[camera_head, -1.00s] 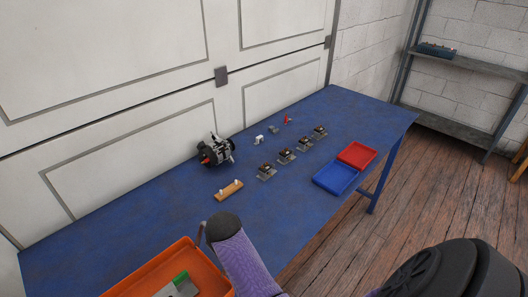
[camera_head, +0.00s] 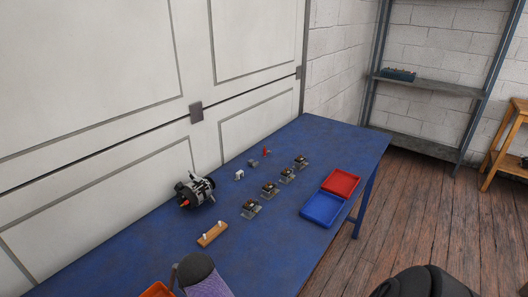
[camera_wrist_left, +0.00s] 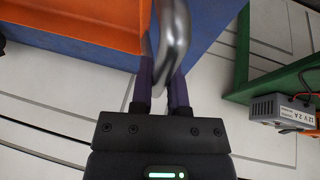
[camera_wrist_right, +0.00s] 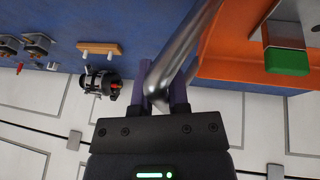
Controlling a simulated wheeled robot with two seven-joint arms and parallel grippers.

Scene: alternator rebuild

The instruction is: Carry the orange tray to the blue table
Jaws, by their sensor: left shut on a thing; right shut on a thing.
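The orange tray (camera_head: 157,291) shows only as a corner at the bottom edge of the head view. More of it shows in the left wrist view (camera_wrist_left: 75,28) and right wrist view (camera_wrist_right: 228,52). My left gripper (camera_wrist_left: 161,82) is shut on a metal handle (camera_wrist_left: 174,35) at one end of the tray. My right gripper (camera_wrist_right: 161,88) is shut on the metal handle (camera_wrist_right: 186,48) at the other end. A grey and green thing (camera_wrist_right: 286,60) lies in the tray. The blue table (camera_head: 130,265) lies beyond and beneath it; I cannot tell whether they touch.
On the blue table are an alternator (camera_head: 196,191), a wooden strip with white pegs (camera_head: 212,234), several small parts (camera_head: 251,208), a blue bin (camera_head: 322,209) and a red bin (camera_head: 341,181). A green surface (camera_wrist_left: 270,84) with a charger (camera_wrist_left: 283,108) shows in the left wrist view.

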